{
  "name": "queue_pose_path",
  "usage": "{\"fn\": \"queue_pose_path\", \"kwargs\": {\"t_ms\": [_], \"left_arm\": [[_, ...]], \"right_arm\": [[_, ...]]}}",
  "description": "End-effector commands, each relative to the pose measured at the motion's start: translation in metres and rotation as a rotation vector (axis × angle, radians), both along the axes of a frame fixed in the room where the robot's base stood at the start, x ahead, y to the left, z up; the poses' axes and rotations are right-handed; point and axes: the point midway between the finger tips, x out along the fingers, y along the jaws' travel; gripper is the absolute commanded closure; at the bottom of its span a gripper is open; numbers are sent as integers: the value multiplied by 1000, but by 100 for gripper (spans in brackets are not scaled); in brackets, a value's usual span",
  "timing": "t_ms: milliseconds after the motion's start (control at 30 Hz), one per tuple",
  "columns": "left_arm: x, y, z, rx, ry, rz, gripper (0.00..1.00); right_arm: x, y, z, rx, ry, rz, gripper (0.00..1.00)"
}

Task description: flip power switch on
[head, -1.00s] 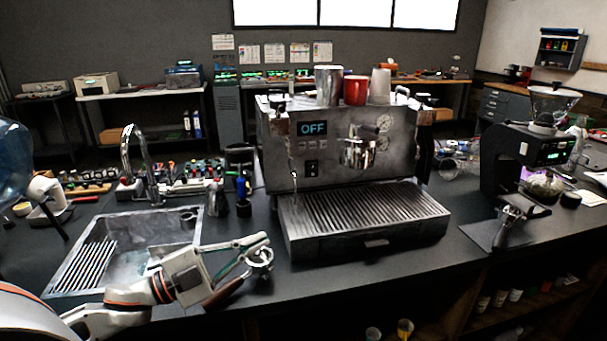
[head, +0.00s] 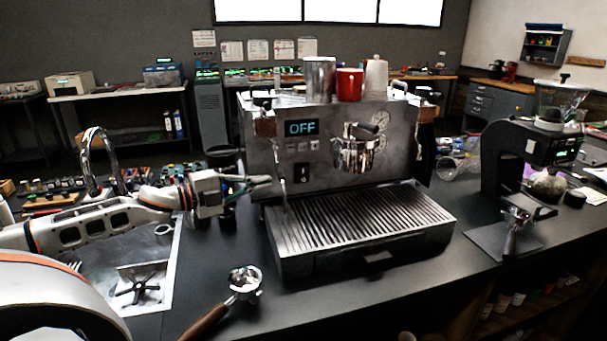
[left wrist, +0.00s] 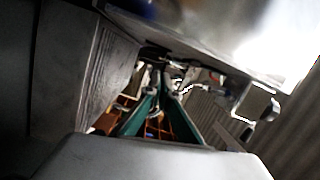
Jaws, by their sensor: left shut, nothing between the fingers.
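The espresso machine (head: 345,150) stands on the counter in the head view, with its display (head: 301,128) reading OFF. The black power switch (head: 302,174) is on its front panel, below the display and a row of small buttons. My left gripper (head: 267,180) is shut and empty, at the left edge of the machine's front, level with the switch and to its left. A gap shows between fingertips and switch. In the left wrist view, the teal-sided fingers (left wrist: 160,88) point ahead; I cannot make out the switch there. My right gripper is out of view.
A steam wand (head: 281,185) hangs between my left gripper and the switch in the head view. The drip tray (head: 360,218) juts out below. A portafilter (head: 240,288) lies on the counter in front. A sink (head: 172,275) is at left, a grinder (head: 530,150) at right.

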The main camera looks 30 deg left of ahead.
Motion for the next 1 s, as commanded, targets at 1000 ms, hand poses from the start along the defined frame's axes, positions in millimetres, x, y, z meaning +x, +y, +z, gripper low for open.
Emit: {"fn": "queue_pose_path", "kwargs": {"t_ms": [1000], "left_arm": [[32, -16, -1, -3, -3, 1, 100]], "right_arm": [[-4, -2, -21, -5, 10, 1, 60]]}}
